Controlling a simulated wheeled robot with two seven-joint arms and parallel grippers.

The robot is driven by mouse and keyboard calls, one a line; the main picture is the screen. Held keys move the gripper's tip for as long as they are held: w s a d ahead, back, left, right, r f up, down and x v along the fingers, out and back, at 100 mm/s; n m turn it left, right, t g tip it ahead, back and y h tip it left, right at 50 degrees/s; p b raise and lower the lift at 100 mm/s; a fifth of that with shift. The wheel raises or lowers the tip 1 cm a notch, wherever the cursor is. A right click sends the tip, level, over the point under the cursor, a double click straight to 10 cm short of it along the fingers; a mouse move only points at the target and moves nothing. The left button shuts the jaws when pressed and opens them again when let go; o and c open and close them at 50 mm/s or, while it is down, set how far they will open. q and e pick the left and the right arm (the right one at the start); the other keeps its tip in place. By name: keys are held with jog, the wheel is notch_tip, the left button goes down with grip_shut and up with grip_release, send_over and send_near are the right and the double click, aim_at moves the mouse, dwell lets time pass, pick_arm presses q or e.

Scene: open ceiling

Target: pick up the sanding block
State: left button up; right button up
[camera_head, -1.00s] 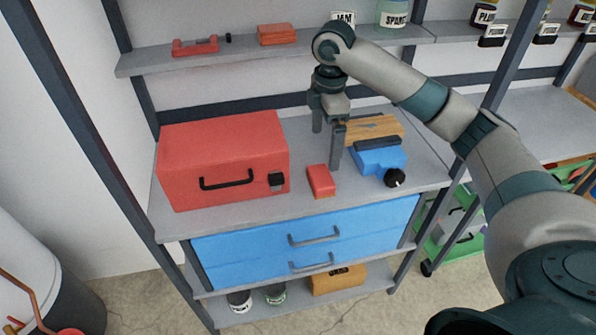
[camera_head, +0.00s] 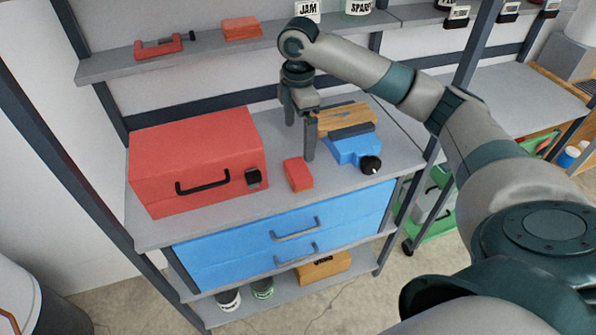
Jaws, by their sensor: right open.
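A small red block (camera_head: 298,174), which looks like the sanding block, lies on the grey worktop between the red toolbox and the blue vise. My right gripper (camera_head: 300,140) points down just behind and above it. Its two fingers are apart with nothing between them, and the front fingertip shows close to the block's back right corner. I cannot tell whether it touches. A similar flat orange-red block (camera_head: 242,28) lies on the upper shelf. My left gripper is out of view.
A red toolbox (camera_head: 195,150) stands left of the block. A blue vise (camera_head: 352,148) and a wooden piece (camera_head: 345,116) lie to the right. A red clamp (camera_head: 158,47) sits on the upper shelf (camera_head: 200,47). Blue drawers (camera_head: 240,250) are below the worktop.

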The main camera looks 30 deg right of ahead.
jog(key=p, duration=0.2)
send_over(298, 169)
notch_tip(298, 169, down, 7)
jog(key=shift+d+f, duration=0.1)
jog(key=shift+f, duration=0.6)
jog(key=shift+f+p, duration=0.65)
jog(key=shift+p, duration=0.2)
notch_tip(298, 169, down, 3)
jog(key=shift+f+p, duration=0.1)
jog(key=shift+p, duration=0.55)
jog(key=shift+f, duration=0.35)
jog(key=shift+c, duration=0.3)
jog(key=c, duration=1.1)
jog(key=shift+c, duration=0.2)
